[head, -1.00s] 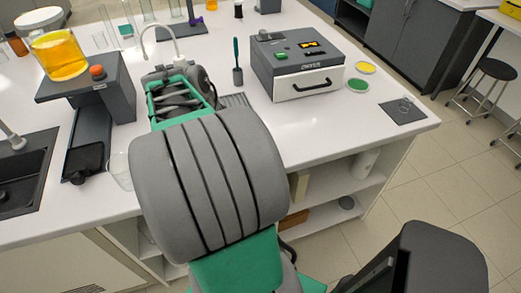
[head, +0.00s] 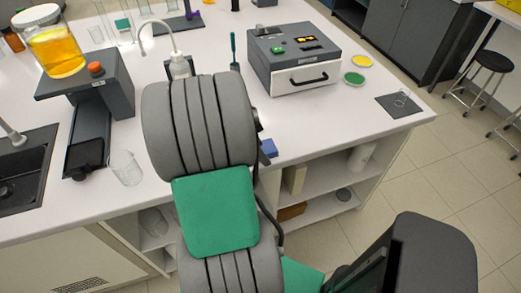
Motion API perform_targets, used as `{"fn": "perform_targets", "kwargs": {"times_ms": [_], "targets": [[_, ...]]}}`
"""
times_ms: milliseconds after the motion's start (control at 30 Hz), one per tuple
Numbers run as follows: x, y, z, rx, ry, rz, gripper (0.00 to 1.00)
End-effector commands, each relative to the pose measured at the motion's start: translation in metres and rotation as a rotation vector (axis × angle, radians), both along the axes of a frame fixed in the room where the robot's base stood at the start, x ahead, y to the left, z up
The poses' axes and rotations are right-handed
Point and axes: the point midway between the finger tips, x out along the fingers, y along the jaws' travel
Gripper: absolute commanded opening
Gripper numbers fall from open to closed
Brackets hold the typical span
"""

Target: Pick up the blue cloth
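A small blue piece (head: 268,148), which looks like the blue cloth, shows just right of my arm near the counter's front edge. Only part of it is visible; my arm covers the area beside it. I cannot tell whether it lies on the counter or is held. My gripper is hidden behind the thick grey and green links of my arm, so its fingers and anything between them do not show.
A grey and white box machine (head: 295,62) stands right of my arm, with green and yellow dishes (head: 354,77) beside it. A glass beaker (head: 126,168) stands left near the edge. A jar of orange liquid (head: 58,52) sits on a dark stand. Open shelves (head: 318,186) lie below the counter.

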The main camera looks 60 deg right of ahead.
Motion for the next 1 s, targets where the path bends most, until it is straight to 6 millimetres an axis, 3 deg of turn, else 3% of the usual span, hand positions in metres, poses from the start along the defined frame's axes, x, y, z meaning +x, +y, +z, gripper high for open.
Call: {"fn": "perform_targets", "kwargs": {"times_ms": [200, 1000], "targets": [[0.0002, 0.0, -0.0017, 0.0, 0.0, 0.0, 0.8], [0.0003, 0.0001, -0.0012, 0.0, 0.0, 0.001, 0.16]]}}
